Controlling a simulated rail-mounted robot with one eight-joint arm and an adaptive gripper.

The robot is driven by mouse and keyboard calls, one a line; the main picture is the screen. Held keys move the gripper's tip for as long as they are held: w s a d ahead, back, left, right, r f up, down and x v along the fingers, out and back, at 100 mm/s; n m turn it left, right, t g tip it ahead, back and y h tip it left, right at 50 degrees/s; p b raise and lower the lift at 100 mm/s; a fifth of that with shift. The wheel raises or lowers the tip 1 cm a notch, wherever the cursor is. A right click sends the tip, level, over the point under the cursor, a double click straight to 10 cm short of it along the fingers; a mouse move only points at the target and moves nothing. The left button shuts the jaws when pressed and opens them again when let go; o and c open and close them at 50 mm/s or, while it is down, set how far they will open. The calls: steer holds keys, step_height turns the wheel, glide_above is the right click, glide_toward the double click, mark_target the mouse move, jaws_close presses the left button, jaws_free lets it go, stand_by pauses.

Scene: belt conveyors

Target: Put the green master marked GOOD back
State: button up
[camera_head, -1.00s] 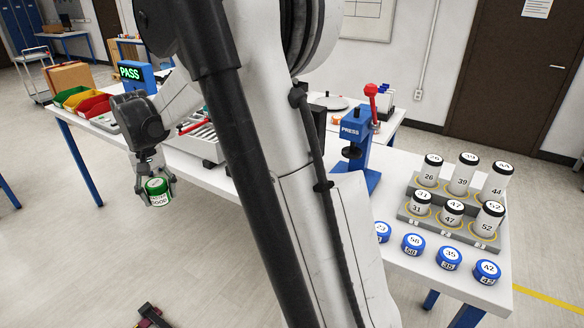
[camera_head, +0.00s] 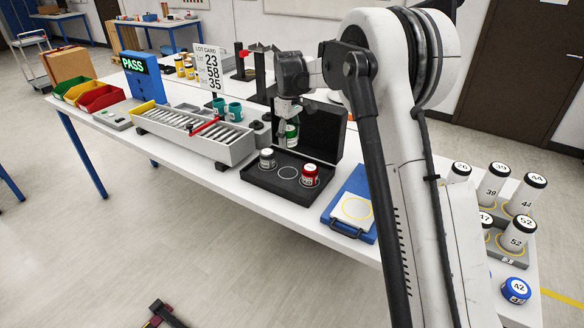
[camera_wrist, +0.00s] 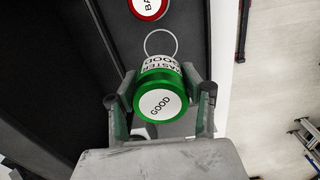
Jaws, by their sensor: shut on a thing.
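My gripper (camera_head: 291,112) is shut on the green master (camera_head: 292,134), held above the back part of the open black case (camera_head: 262,182). In the wrist view the green master (camera_wrist: 160,92) sits between both fingers, its round white top label reading GOOD. The case has a pale empty ring (camera_head: 288,172) in its middle place, which also shows in the wrist view (camera_wrist: 160,31) just beyond the master. A red master (camera_head: 310,176) stands in the right place, and a grey, dark-banded one (camera_head: 267,159) in the left place. The master's underside is hidden.
The case's raised lid (camera_head: 322,131) stands close behind my gripper. A roller tray (camera_head: 195,132) is to the left, with a lot card (camera_head: 208,68) behind it. A blue board (camera_head: 352,205) lies to the right. Bins (camera_head: 100,98) stand at far left.

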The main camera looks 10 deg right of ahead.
steer(key=w+a+n+p, duration=0.1)
steer(key=w+a+n, duration=0.1)
steer(key=n, duration=0.1)
steer(key=w+a+n, duration=0.3)
steer(key=w+a+n+p, duration=0.1)
steer(key=w+a+n, duration=0.1)
steer(key=w, duration=0.1)
steer(key=shift+w+a+f+n+p, duration=0.2)
steer(key=shift+a+f+n+p, duration=0.1)
steer(key=shift+n+p, duration=0.1)
steer(key=shift+w+a+f+n, duration=0.1)
steer(key=shift+w+a+n, duration=0.1)
steer(key=shift+w+n, duration=0.1)
steer(key=shift+f, duration=0.15)
steer(key=b, duration=0.3)
glide_above(288, 173)
step_height(288, 173, down, 7)
steer(key=shift+r, duration=0.1)
steer(key=shift+f+b, duration=0.4)
steer(key=shift+f, duration=1.6)
steer(key=shift+f, duration=0.15)
steer(key=o, duration=1.5)
